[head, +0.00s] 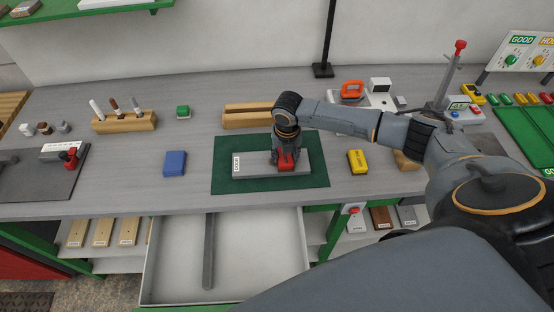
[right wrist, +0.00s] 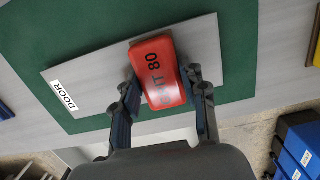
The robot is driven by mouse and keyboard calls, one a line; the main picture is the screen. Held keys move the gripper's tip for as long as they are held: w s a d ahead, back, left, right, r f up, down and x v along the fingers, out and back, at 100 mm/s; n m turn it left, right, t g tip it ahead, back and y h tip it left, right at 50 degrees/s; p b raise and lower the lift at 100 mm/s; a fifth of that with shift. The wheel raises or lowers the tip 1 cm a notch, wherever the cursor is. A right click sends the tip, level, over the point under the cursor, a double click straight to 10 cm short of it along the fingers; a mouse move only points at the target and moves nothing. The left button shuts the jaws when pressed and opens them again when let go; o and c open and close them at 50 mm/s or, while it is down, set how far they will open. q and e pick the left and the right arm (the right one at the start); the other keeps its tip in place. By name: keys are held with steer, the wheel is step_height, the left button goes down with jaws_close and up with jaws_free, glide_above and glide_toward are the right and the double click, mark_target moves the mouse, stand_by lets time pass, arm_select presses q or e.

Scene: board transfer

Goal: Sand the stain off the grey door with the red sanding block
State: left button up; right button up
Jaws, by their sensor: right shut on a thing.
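The grey door (head: 258,164) is a flat panel with a "DOOR" label at its left end, lying on a green mat (head: 222,180). My right gripper (head: 286,157) is over the door's right part, shut on the red sanding block (head: 287,163). In the right wrist view the block (right wrist: 160,66), with "80" readable on it, sits between the two fingers (right wrist: 163,90) over the door (right wrist: 100,85). I cannot tell whether it touches the door. No stain shows on the visible surface; the part under the block is hidden. My left gripper is not in view.
A blue block (head: 174,163) lies left of the mat and a yellow block (head: 357,161) right of it. A wooden holder (head: 247,117) stands behind the mat. An open drawer (head: 245,262) is below the bench's front edge. Bench space between the blue block and mat is clear.

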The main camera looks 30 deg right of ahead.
mark_target(269, 161)
steer(key=shift+w+a, duration=0.35)
steer(key=shift+a, duration=0.35)
steer(key=shift+w+a, duration=0.35)
steer(key=shift+a, duration=0.35)
steer(key=shift+w+a, duration=0.4)
steer(key=shift+a, duration=0.4)
step_height(269, 161, up, 2)
steer(key=p, duration=0.2)
steer(key=shift+r+p, duration=0.25)
steer(key=shift+p, duration=0.15)
step_height(269, 161, up, 4)
steer(key=shift+r, duration=0.25)
steer(key=shift+f, duration=0.1)
